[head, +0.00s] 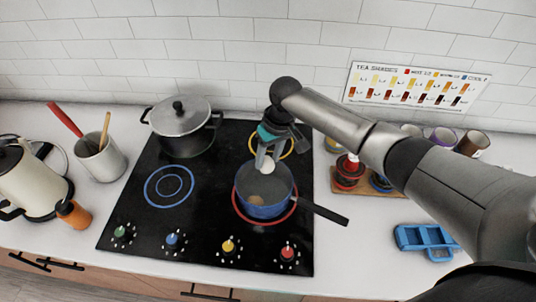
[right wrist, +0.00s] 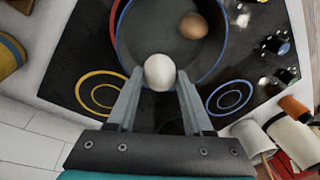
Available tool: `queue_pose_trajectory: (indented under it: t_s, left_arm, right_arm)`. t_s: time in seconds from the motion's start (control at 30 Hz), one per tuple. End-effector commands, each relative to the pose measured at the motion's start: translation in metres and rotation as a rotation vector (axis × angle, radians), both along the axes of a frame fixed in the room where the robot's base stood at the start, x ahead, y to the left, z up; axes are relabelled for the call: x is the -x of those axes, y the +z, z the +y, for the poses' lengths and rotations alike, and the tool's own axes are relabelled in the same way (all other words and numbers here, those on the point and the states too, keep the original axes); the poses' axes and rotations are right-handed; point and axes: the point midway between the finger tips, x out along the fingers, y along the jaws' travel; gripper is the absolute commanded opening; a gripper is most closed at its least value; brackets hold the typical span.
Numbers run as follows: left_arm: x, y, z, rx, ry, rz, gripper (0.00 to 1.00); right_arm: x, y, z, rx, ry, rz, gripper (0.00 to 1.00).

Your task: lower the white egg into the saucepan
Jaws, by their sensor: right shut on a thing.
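The white egg (right wrist: 159,72) is held between the fingertips of my right gripper (right wrist: 156,78) in the right wrist view. In the head view the right gripper (head: 268,160) points down, with the white egg (head: 268,167) at its tips, over the back part of the blue saucepan (head: 262,211). The saucepan sits on the front right burner, ringed in red, with its dark handle pointing right. A brown egg (right wrist: 193,26) lies inside the saucepan. It also shows in the head view (head: 256,199). My left gripper is not in view.
A lidded grey pot (head: 184,128) stands at the back left of the black cooktop (head: 135,225). A wooden board (head: 345,185) with red and blue items and a blue tray (head: 425,241) lie to the right. A utensil crock (head: 101,160) and kettle (head: 30,184) stand left.

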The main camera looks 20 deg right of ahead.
Motion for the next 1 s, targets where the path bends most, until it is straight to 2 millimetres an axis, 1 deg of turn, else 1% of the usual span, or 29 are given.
queue_pose_trajectory:
  t_s: [0.1, 0.53, 1.0]
  left_arm:
    - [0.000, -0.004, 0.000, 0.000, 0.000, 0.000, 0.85]
    - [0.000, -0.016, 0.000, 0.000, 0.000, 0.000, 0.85]
    - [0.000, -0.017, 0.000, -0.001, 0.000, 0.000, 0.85]
  right_arm:
    - [0.000, -0.007, 0.000, -0.001, 0.000, 0.000, 0.32]
    - [0.000, -0.028, 0.000, -0.001, 0.000, 0.000, 0.32]
    - [0.000, -0.031, 0.000, -0.001, 0.001, -0.001, 0.32]
